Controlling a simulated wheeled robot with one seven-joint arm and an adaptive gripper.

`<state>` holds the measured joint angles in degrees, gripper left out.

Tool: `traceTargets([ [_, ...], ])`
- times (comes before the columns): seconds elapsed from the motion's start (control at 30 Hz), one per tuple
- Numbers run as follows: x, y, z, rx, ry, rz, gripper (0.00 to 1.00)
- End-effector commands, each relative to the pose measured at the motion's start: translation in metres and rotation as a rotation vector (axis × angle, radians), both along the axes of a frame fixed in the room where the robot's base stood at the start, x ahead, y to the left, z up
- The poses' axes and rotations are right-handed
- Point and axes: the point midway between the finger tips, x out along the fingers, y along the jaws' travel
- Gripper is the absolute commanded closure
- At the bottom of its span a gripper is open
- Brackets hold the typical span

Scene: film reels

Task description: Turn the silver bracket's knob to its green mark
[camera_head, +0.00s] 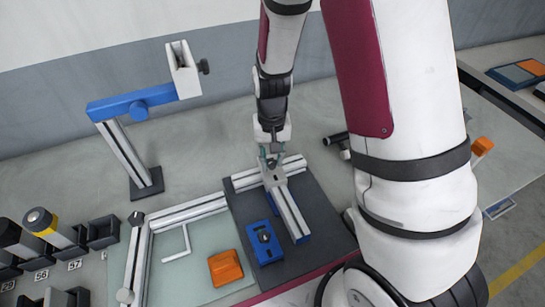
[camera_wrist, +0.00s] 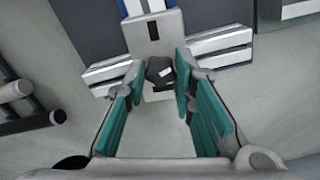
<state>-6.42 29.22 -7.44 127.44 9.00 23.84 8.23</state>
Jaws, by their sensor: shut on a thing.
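The silver bracket (camera_head: 277,178) sits at the upper end of a short rail on the dark plate. It shows as a grey block with a dark slot in the wrist view (camera_wrist: 168,24). Its black knob (camera_wrist: 160,72) has a small white patch and faces my gripper. My gripper (camera_head: 270,156) is at the bracket's far end, and in the wrist view its teal-padded fingers (camera_wrist: 160,86) are shut on the knob, one on each side. The knob is hidden in the head view. I cannot make out a green mark in either view.
A blue block with a black knob (camera_head: 264,238) and an orange block (camera_head: 226,268) lie nearby. A blue-armed stand (camera_head: 130,103) rises at the left. Black bins (camera_head: 103,231) and canisters fill the lower left. Dark cylinders (camera_head: 337,138) lie right of my gripper.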

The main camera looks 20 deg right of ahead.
Motion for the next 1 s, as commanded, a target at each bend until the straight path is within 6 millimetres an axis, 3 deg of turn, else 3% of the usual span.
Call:
traceTargets([
  [1.0,0.0001,0.0004,0.0010,-0.001,-0.001,-0.548,1.00],
])
